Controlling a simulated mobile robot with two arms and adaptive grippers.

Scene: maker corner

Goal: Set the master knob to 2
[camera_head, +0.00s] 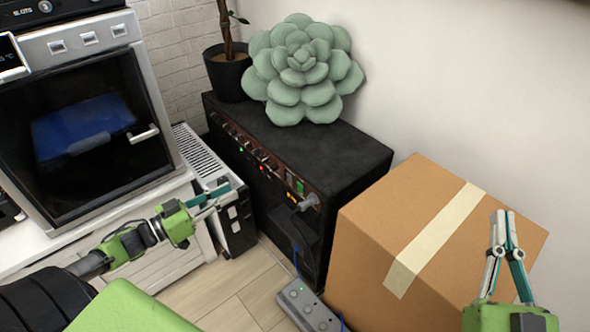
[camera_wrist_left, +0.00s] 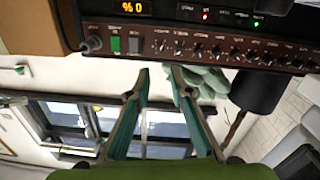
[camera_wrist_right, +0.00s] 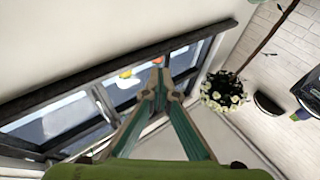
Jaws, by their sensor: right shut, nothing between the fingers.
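The black amplifier (camera_head: 330,160) stands against the wall, with a row of knobs, small lights and switches along its upper front edge. The left wrist view shows its control panel (camera_wrist_left: 215,44) upside down, with several dark knobs and a lit orange display (camera_wrist_left: 132,7). The knob labels are too small to read, so I cannot tell which knob is the master. My left gripper (camera_head: 236,188) is open and empty in front of the amplifier, apart from the panel; its fingertips (camera_wrist_left: 158,70) show below the knob row. My right gripper (camera_head: 503,213) is shut and empty in front of the cardboard box.
The cardboard box (camera_head: 440,235) stands right of the amplifier. A grey pedal (camera_head: 306,306) lies on the floor in front. An oven-like machine (camera_head: 85,110) is at left.

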